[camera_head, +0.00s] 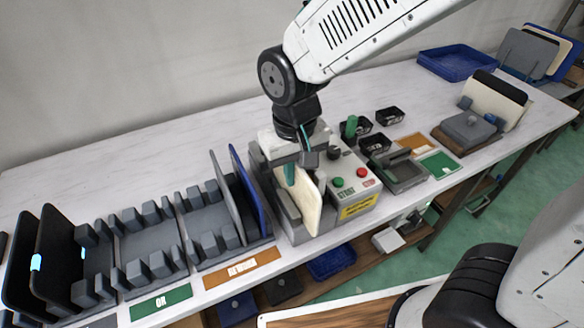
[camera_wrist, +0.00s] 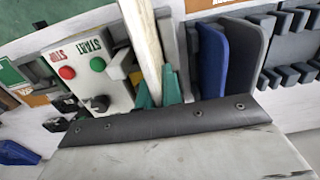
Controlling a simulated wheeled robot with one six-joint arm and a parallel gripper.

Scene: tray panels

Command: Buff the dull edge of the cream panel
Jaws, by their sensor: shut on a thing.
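The cream panel (camera_head: 309,208) stands upright at the left part of the grey machine (camera_head: 358,190), between its grey side blocks. My gripper (camera_head: 292,174) is above the machine, shut on the panel's upper part. In the wrist view, the teal fingertips (camera_wrist: 158,92) lie on both sides of the cream panel (camera_wrist: 142,40). The panel's lower edge is hidden, so I cannot tell whether it touches the machine's bottom. Its dull edge cannot be made out. The machine has a green START button (camera_head: 338,182) and a red STOP button (camera_head: 362,172).
Left of the machine, a grey slotted rack (camera_head: 150,245) holds black panels (camera_head: 58,250), a blue panel (camera_head: 246,190) and a grey one. OK (camera_head: 160,303) and REWORK (camera_head: 242,267) labels lie in front. Small black bins (camera_head: 390,116) and another cream panel (camera_head: 490,96) stand to the right.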

